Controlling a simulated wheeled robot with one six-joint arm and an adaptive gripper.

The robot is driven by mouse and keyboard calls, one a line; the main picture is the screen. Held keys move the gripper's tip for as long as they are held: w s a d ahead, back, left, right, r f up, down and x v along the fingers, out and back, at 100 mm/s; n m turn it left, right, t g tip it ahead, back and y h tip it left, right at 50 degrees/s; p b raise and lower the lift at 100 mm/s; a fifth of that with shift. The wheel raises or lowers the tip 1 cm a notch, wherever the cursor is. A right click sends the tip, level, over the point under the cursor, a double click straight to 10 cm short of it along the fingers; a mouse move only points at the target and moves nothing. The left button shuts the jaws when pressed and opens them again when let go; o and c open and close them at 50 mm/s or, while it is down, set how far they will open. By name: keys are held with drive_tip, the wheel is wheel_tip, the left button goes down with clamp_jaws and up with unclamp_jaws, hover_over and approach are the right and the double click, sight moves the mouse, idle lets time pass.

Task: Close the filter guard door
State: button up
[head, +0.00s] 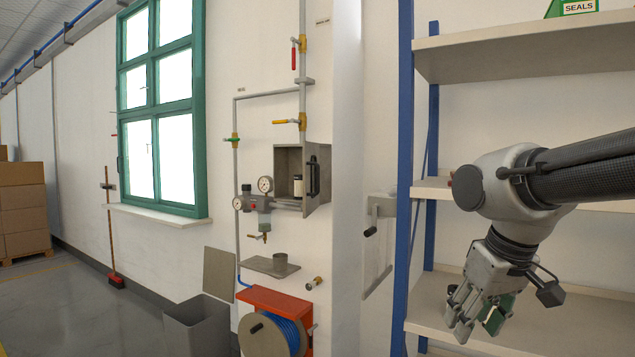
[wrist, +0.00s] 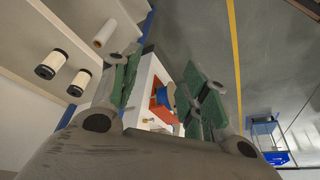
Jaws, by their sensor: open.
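The filter guard (head: 288,165) is a grey box on the white wall in the head view. Its door (head: 319,178) stands open on the right side and carries a black bar handle (head: 313,177). A white filter with a dark cap (head: 298,187) shows inside the box. My gripper (head: 474,318) is far to the right and lower, in front of the shelves, pointing down. It is open and empty. Its green-padded fingers also show spread apart in the wrist view (wrist: 163,92). I cannot make out the guard in the wrist view.
The shelf rack (head: 490,310) with blue posts is beside my arm. Several white cylinders (wrist: 52,64) stand on it in the wrist view. Left floor is open.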

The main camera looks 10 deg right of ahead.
drive_tip(key=shift+w+a+f+n+g, duration=0.15)
drive_tip(key=shift+w+a+f+g, duration=0.1)
drive_tip(key=shift+w+f, duration=0.2)
drive_tip(key=shift+w+a+f+n+g, duration=0.15)
drive_tip(key=shift+w+f+g, duration=0.1)
drive_tip(key=shift+w+f, duration=0.15)
drive_tip(key=c, duration=0.6)
drive_tip(key=shift+m+t, duration=0.7)
drive_tip(key=shift+t, duration=0.1)
drive_tip(key=w, duration=0.2)
drive_tip(key=w+a, duration=0.1)
drive_tip(key=w, duration=0.5)
drive_tip(key=shift+w+a, duration=0.2)
drive_tip(key=shift+a, duration=0.05)
clamp_jaws()
drive_tip(key=m+t+y, duration=0.3)
drive_tip(key=m+t, duration=1)
drive_tip(key=m, duration=0.2)
approach(318, 178)
drive_tip(key=s+d, duration=0.5)
drive_tip(key=d, duration=0.1)
drive_tip(key=w+a, duration=0.4)
drive_tip(key=w, duration=0.8)
drive_tip(key=shift+a+f, duration=0.2)
drive_tip(key=shift+f, duration=0.15)
drive_tip(key=shift+w, duration=0.15)
